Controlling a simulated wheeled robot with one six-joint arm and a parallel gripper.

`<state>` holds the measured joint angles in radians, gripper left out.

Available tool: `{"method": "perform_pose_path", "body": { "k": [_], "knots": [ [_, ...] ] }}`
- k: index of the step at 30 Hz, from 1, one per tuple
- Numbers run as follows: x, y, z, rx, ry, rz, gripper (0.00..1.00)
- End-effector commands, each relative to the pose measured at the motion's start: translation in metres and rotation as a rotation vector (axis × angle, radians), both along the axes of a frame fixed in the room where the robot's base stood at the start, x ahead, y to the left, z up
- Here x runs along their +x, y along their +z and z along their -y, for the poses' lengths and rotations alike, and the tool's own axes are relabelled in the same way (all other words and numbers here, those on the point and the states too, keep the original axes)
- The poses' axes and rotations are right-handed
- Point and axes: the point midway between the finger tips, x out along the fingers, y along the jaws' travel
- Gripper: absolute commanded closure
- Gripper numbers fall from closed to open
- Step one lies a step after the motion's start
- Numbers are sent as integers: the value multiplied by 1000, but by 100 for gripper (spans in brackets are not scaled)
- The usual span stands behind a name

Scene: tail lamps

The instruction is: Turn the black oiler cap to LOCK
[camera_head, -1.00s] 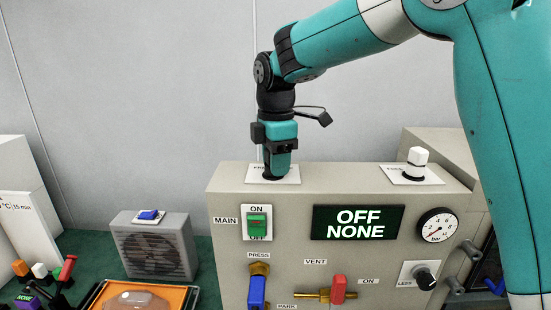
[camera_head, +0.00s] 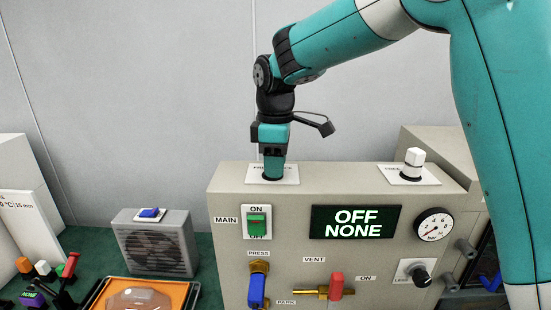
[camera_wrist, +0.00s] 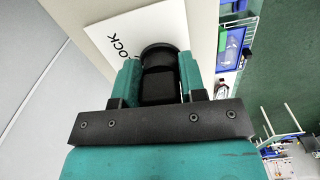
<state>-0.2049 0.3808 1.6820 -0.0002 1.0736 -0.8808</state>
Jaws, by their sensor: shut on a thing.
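The black oiler cap (camera_wrist: 158,72) sits on a white label plate on top of the beige machine. In the head view my gripper hides it. The white label plate (camera_wrist: 108,38) reads LOCK at the cap's left in the wrist view. My gripper (camera_head: 273,172) points straight down onto the cap, and its two teal fingers (camera_wrist: 159,85) are shut on the cap's sides. Much of the plate's print is hidden behind my gripper in the head view.
A white knob (camera_head: 414,160) stands on another plate at the machine's top right. The front carries a green MAIN switch (camera_head: 257,223), a display (camera_head: 356,222) reading OFF NONE, a gauge (camera_head: 436,225), and blue and red levers. A grey fan box (camera_head: 153,245) stands at left.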

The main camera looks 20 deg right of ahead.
Motion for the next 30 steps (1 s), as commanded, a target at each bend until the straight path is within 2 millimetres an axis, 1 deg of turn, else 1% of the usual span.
{"method": "perform_pose_path", "body": {
  "k": [1,8,10,16,25,30],
  "knots": [
    [-3,-6,0,-3,-14,-16,95],
    [-3,-7,0,-3,-19,-18,95],
    [-3,-6,0,-4,-57,-18,95],
    [-4,-7,-1,-4,-242,-18,95],
    [-4,-8,-1,-4,-276,-17,95],
    [-5,-8,-2,-5,-436,-17,95]
  ]
}}
